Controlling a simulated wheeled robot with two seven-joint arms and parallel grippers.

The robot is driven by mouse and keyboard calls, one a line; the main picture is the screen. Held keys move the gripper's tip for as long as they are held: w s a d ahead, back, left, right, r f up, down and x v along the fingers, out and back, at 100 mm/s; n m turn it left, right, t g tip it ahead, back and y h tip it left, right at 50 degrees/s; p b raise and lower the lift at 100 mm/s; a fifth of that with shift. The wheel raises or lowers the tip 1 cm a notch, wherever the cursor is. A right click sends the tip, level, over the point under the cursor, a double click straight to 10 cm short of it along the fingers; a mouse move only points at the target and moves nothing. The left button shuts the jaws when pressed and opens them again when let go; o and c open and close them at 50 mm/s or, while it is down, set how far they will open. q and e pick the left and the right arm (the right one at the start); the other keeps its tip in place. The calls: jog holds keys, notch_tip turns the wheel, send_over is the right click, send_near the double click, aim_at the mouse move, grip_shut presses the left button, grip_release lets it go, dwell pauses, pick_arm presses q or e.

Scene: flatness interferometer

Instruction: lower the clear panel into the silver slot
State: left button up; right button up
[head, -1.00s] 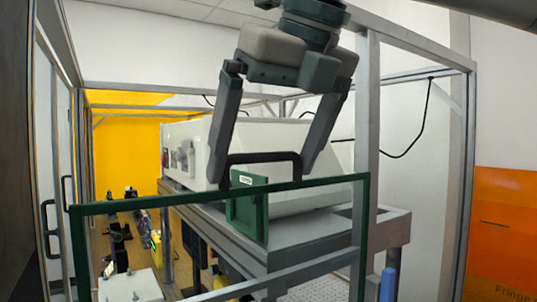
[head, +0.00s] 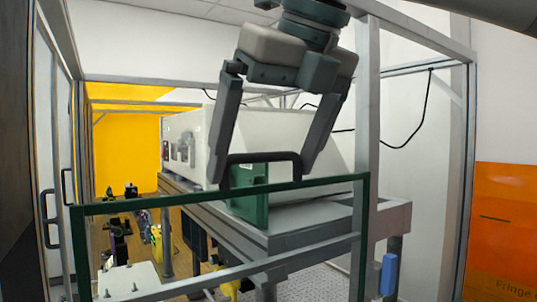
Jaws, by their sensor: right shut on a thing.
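The clear panel is a see-through sheet in a dark green frame (head: 140,203), with a black handle (head: 262,158) on its top edge. It hangs upright in front of me, and its lower edge is outside the picture. I cannot tell whether the panel's edges are inside the silver slot. My left gripper is not in view.
Through and behind the panel stands a long white instrument (head: 285,135) on a grey table (head: 330,225), with a green block (head: 250,207) at its near end. A silver bar (head: 235,275) crosses low. An orange board (head: 505,225) is at right.

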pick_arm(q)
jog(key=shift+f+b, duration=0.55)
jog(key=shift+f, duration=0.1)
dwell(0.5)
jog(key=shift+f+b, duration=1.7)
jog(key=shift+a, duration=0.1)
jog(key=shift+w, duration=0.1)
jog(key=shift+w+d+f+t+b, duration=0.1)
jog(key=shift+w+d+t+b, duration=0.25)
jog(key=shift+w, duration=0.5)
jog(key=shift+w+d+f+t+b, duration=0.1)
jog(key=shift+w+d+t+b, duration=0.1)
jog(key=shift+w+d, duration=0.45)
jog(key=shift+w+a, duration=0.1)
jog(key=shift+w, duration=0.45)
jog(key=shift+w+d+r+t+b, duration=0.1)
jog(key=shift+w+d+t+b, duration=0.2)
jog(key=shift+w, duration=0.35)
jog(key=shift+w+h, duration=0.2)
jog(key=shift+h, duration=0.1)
